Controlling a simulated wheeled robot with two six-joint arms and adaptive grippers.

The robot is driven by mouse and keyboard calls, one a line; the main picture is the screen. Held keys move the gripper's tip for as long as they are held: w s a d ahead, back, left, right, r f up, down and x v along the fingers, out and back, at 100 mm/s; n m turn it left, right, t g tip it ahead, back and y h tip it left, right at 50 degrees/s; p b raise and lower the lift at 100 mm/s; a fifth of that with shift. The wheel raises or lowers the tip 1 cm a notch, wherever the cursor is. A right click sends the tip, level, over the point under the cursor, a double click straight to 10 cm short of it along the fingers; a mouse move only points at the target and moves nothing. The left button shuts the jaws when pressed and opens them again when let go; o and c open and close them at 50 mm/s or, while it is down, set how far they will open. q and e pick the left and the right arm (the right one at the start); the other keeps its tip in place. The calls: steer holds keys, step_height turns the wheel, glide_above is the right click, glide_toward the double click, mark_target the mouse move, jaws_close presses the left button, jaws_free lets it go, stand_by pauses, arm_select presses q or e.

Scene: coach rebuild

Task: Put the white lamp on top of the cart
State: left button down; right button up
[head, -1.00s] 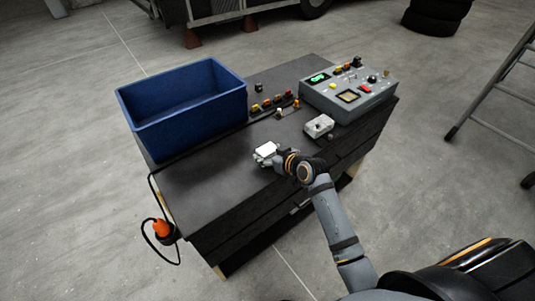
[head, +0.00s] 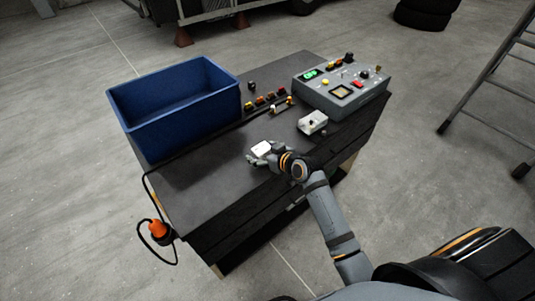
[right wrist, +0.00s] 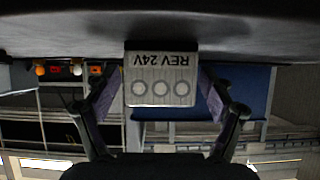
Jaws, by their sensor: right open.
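The white lamp (head: 261,148) is a small box near the front edge of the black cart top (head: 200,185). Whether a fingertip touches the lamp is unclear. My left gripper is not in view.
A blue bin (head: 175,125) fills the cart's back left. A grey control box (head: 342,92) stands at the right, a small grey switch box (head: 312,123) before it. Several coloured small lamps (head: 265,102) line the middle.

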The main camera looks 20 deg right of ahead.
steer(key=v, duration=1.2)
steer(key=shift+f, duration=0.1)
